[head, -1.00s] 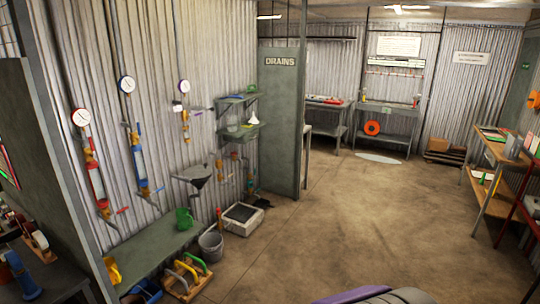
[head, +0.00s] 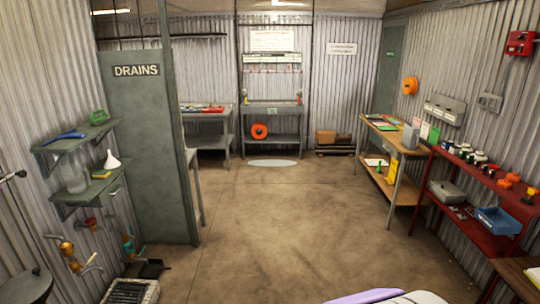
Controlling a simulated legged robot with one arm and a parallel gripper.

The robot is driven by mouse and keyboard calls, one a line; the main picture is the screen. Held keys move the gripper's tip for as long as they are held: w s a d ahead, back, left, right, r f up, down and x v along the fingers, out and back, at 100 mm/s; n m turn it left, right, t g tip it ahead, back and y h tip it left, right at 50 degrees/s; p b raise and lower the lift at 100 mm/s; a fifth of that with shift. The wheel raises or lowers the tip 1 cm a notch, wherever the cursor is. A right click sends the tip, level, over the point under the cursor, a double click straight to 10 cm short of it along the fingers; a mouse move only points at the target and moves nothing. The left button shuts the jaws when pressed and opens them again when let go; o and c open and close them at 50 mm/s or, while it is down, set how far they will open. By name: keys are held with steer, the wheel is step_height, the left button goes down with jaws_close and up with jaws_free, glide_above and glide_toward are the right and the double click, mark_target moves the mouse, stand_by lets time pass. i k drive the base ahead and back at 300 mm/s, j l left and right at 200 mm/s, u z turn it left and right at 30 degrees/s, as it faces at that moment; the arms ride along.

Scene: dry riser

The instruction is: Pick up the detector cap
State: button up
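I cannot make out a detector cap for certain. A red shelf unit (head: 476,184) at the right holds several small round items in black, white, green and red on its top (head: 468,155). Orange pieces (head: 512,178) sit near its front end. Any of these is too small to identify. My gripper is not in view. A white and purple part of my own body shows at the bottom edge, far from the shelf.
A wooden bench (head: 394,140) with folders stands beyond the red shelf. A partition marked DRAINS (head: 152,150) and wall shelves (head: 75,145) stand left. A drain tray (head: 130,291) lies at lower left.

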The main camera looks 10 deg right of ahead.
mark_target(504, 183)
steer(key=i+l+z, duration=0.2)
steer(key=i+z, duration=0.6)
steer(key=i+j+z, duration=0.1)
steer(key=i+z, duration=0.3)
steer(key=i, duration=0.15)
steer(key=i+j+z, duration=0.2)
steer(key=i+z, duration=0.2)
steer(key=i+l+z, duration=0.2)
steer(key=i, duration=0.4)
steer(key=i+j+z, duration=0.1)
steer(key=i+z, duration=0.15)
steer(key=i, duration=0.3)
steer(key=i+j+z, duration=0.2)
steer(key=i, duration=0.4)
steer(key=i+j+z, duration=0.2)
steer(key=i, duration=0.35)
steer(key=i+z, duration=0.15)
steer(key=z, duration=0.35)
steer(key=i+z, duration=0.15)
steer(key=z, duration=0.3)
